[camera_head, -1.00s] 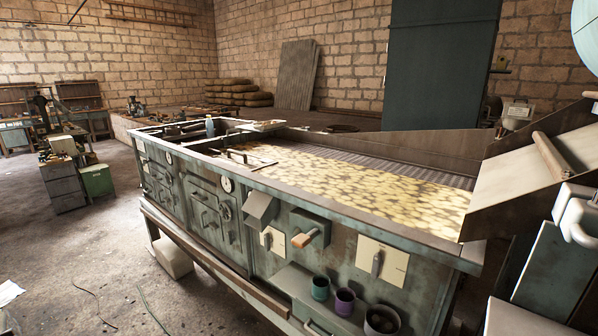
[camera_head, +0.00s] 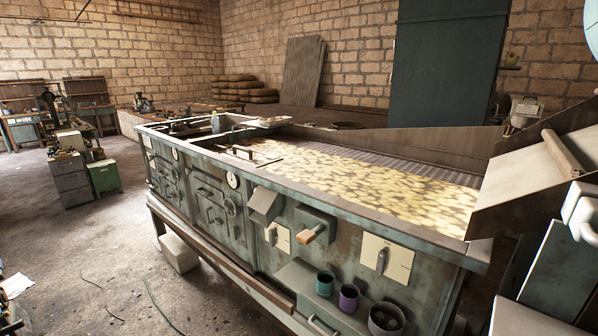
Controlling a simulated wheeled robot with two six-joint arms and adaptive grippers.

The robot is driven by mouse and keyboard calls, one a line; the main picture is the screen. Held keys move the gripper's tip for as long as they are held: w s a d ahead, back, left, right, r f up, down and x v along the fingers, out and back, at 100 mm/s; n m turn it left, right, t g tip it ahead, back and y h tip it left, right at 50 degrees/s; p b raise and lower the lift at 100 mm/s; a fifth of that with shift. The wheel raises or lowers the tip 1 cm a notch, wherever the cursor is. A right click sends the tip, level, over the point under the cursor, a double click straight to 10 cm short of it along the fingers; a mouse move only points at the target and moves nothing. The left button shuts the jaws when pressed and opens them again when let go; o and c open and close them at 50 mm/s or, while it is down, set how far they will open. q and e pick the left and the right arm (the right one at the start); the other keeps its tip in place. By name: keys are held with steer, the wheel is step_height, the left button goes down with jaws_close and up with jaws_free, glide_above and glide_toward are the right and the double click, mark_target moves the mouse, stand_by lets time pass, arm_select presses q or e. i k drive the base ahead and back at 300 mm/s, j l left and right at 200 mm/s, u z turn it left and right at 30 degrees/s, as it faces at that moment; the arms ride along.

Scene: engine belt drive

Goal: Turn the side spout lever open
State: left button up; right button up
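A long green metal machine (camera_head: 225,262) stands across the middle. On its front side a grey sloped chute (camera_head: 266,203) juts out. Just below and right of it is a small cream plate (camera_head: 283,239) with a short grey lever (camera_head: 272,235). A wooden-handled lever (camera_head: 310,234) sticks out toward me from a green box (camera_head: 318,222). Further right a larger cream plate (camera_head: 400,257) bears an upright grey lever (camera_head: 381,261). No label tells me which one is the side spout lever. Neither of my grippers shows clearly, and nothing touches these levers.
A shelf under the levers holds a teal cup (camera_head: 325,284), a purple cup (camera_head: 349,298) and a grey pot (camera_head: 386,319). A brown sloped hopper (camera_head: 540,172) and white parts crowd the right edge. The floor (camera_head: 110,240) at left is mostly clear, with paper and thin cables.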

mark_target(273, 237)
steer(key=i+j, duration=0.15)
steer(key=j, duration=0.25)
steer(key=i+j, duration=0.2)
steer(key=j, duration=0.15)
steer(key=i+j+z, duration=0.1)
steer(key=j, duration=0.3)
steer(key=i+j, duration=0.2)
steer(key=j, duration=0.15)
steer(key=i+j, duration=0.15)
steer(key=j, duration=0.25)
steer(key=i+j+z, duration=0.1)
steer(key=j, duration=0.3)
steer(key=i+j, duration=0.2)
steer(key=j, duration=0.2)
steer(key=i+j, duration=0.15)
steer(key=j, duration=0.25)
steer(key=z, duration=0.05)
